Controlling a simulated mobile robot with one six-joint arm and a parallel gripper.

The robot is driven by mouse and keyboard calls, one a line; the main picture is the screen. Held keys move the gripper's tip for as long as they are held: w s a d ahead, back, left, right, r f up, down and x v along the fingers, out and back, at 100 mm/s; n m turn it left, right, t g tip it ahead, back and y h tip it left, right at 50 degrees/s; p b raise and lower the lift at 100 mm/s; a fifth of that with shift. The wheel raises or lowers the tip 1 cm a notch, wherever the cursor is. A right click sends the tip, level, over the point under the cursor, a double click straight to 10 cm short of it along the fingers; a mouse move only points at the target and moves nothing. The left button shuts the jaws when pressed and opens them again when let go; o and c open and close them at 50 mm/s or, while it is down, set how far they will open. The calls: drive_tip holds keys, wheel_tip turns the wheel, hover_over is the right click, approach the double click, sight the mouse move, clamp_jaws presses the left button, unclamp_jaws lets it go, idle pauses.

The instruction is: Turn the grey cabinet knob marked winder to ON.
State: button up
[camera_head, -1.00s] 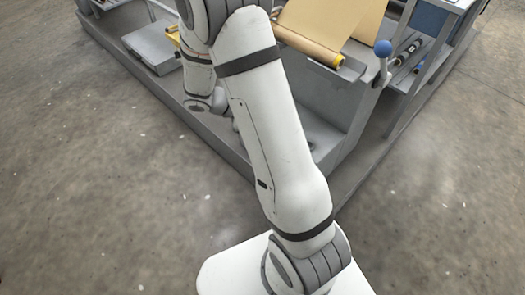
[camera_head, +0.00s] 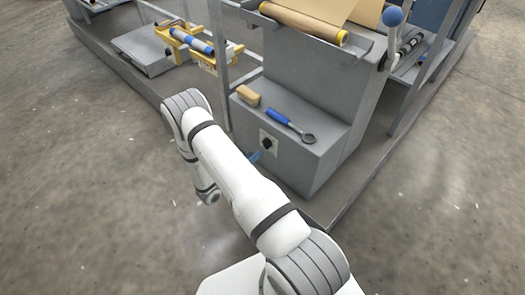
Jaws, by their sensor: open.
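The knob (camera_head: 267,143) is small and dark, on a pale plate on the front face of the grey cabinet (camera_head: 305,165). Its marking and the way it points are too small to read. My arm comes up from the bottom, bends at the left and turns down to the wrist. A small blue tip, which looks like part of my gripper (camera_head: 256,156), shows past the arm's edge, just below and left of the knob. The rest of my gripper is hidden behind my arm. I cannot tell whether the tip touches the cabinet.
A blue-handled wrench (camera_head: 283,120) and a tan block (camera_head: 248,96) lie on the cabinet's ledge. Above is a roll with brown sheet (camera_head: 303,22); a blue-balled lever (camera_head: 393,16) stands right. Yellow stands with a roller (camera_head: 192,40) are behind left. The floor at left is clear.

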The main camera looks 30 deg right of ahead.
sight(266, 144)
drive_tip(key=b+x, duration=0.1)
drive_tip(key=x, duration=0.5)
drive_tip(key=shift+d, duration=0.15)
drive_tip(key=shift+c, duration=0.2)
drive_tip(key=c, duration=0.9)
